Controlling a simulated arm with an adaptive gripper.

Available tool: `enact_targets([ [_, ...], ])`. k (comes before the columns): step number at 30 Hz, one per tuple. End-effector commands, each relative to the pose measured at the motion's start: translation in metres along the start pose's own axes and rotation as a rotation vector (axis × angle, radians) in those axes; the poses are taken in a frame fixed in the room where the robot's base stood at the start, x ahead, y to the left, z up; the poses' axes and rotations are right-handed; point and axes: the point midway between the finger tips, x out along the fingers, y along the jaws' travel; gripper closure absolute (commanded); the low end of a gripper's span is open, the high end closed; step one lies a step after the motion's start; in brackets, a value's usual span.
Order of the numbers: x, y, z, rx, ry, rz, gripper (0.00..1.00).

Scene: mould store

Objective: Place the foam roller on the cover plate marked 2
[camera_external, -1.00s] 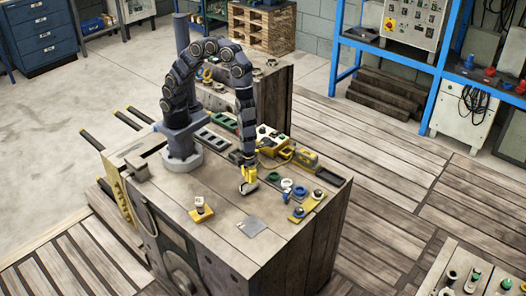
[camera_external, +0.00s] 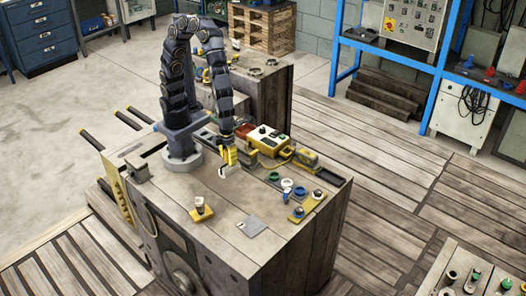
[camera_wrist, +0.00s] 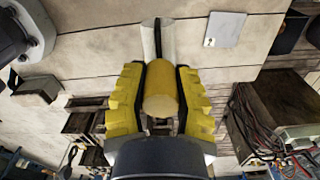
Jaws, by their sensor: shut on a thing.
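My gripper (camera_external: 229,159) is above the bench top, in front of my arm's base, with its yellow jaws pointing down. In the wrist view, my gripper (camera_wrist: 160,76) is shut on the foam roller (camera_wrist: 162,95), which has a yellow near end and a pale, dark-striped far part. The pale lower part of the roller (camera_external: 229,171) shows below the jaws in the outside view. A thin grey cover plate (camera_external: 252,224) lies flat near the bench's front edge, apart from the roller.
A yellow block with a small upright piece (camera_external: 201,210) stands left of the plate. A yellow strip with knobs (camera_external: 306,207) and several coloured rings (camera_external: 287,184) lie to the right. A yellow-and-white control box (camera_external: 267,140) stands behind. Bare bench surrounds the plate.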

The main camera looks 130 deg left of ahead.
Motion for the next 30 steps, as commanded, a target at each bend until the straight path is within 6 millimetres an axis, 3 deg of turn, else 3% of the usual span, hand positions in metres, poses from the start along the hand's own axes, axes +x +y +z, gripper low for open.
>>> enact_targets([
  [3,-0.005,-0.001,-0.016,-0.019,0.001,-0.002,1.00],
  [8,0.003,-0.021,-0.019,-0.029,0.001,-0.002,1.00],
  [18,0.035,-0.091,-0.016,-0.029,0.002,-0.002,1.00],
  [24,0.068,-0.117,-0.015,-0.028,0.000,-0.001,1.00],
  [30,0.084,-0.131,-0.014,-0.027,0.002,-0.002,1.00],
])
